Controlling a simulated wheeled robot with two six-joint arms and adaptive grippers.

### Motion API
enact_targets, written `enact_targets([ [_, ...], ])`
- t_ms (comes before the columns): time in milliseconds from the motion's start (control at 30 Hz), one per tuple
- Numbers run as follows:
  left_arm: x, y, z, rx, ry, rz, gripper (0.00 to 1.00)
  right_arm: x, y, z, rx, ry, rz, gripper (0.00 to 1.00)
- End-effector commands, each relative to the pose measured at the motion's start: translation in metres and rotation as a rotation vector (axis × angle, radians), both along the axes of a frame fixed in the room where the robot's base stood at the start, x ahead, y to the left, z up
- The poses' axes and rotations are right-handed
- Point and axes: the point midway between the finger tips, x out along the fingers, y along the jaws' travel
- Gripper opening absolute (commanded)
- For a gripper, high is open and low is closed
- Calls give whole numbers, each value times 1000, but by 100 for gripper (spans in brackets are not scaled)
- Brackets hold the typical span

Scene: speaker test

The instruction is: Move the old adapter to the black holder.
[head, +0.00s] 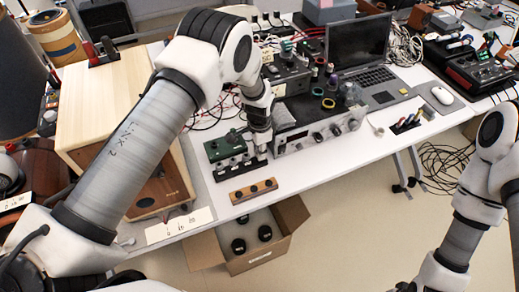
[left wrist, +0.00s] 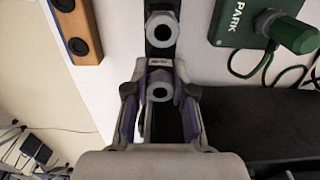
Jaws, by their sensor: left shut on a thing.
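My left gripper (head: 260,142) is at the right end of the black holder (head: 238,168), beside the green box. In the left wrist view its fingers (left wrist: 159,92) are shut on a grey metal hex adapter (left wrist: 160,78). The black holder (left wrist: 151,8) runs up from there and carries another hex adapter (left wrist: 162,30). The held adapter is in line with the holder; I cannot tell whether it touches or is seated. A small label (left wrist: 159,62) by it is unreadable, so I cannot tell whether it is the old one. My right gripper is out of view.
A wooden strip (head: 253,191) with dark holes lies in front of the holder. The green box (head: 224,147) is just behind, with a grey amplifier (head: 320,125) to the right. An open cardboard box (head: 285,225) with dark round parts stands below the bench edge.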

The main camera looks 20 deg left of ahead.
Motion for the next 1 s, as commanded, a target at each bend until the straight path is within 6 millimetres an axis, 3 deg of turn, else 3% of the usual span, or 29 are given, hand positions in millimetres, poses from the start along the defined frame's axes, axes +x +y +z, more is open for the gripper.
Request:
enact_targets([
  [867,0,0,-17,0,1,0,0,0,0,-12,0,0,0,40],
  [900,0,0,-16,0,0,0,38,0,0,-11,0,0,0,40],
  [933,0,0,-16,0,0,0,49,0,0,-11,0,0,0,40],
  [1000,0,0,-16,0,0,0,53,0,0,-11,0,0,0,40],
])
